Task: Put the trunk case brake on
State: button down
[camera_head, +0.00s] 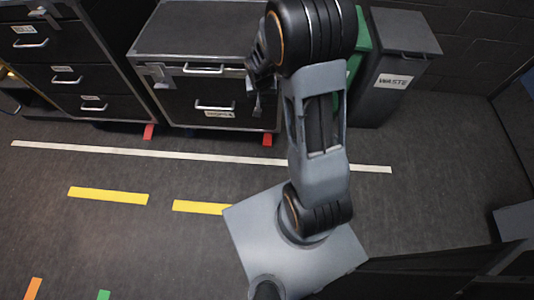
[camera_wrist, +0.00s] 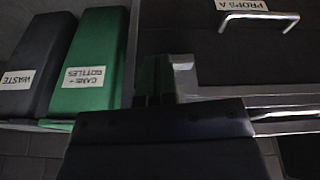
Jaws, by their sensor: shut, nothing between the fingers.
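The trunk case (camera_head: 180,100) is a black box with metal edges, a latch and front handles, standing behind the white floor line. Its label reads PROPS A in the wrist view (camera_wrist: 242,5), where the picture is upside down. Two red tabs show low at its front, one at the left corner (camera_head: 149,131) and one at the right corner (camera_head: 267,139); whether either is pressed down, I cannot tell. My gripper (camera_head: 257,106) is shut and empty, in front of the case's right side and above the right red tab. In the wrist view its dark body hides the lower middle.
A black drawer cabinet (camera_head: 62,55) stands left of the case. A green bin (camera_wrist: 85,65) and a grey WASTE bin (camera_head: 396,60) stand to its right. White and yellow (camera_head: 108,195) floor lines cross the open floor in front. A brick wall closes the right side.

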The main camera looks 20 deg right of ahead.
jog(key=m+b, duration=0.2)
jog(key=b, duration=0.6)
send_over(267, 145)
jog(key=s, duration=0.1)
jog(key=s+a+x, duration=0.1)
jog(key=s+x, duration=0.1)
jog(key=x, duration=1)
jog(key=s+a+f+x, duration=0.1)
jog(key=s+a+x, duration=0.1)
jog(key=x, duration=1.1)
jog(key=shift+s+a+f, duration=0.3)
jog(key=shift+s+f, duration=0.2)
jog(key=shift+s, duration=0.25)
jog(key=b+x, duration=0.2)
jog(key=x, duration=0.2)
jog(key=b+x, duration=0.1)
jog(key=x, duration=0.3)
jog(key=s+b+x, duration=0.1)
jog(key=b+x, duration=0.1)
jog(key=x, duration=0.2)
jog(key=shift+s+a+f+b, duration=0.1)
jog(key=shift+a+f+b, duration=0.2)
jog(key=shift+a, duration=0.1)
jog(key=shift+s+a+f+b, duration=0.15)
jog(key=shift+f+b, duration=0.35)
jog(key=shift+f, duration=0.25)
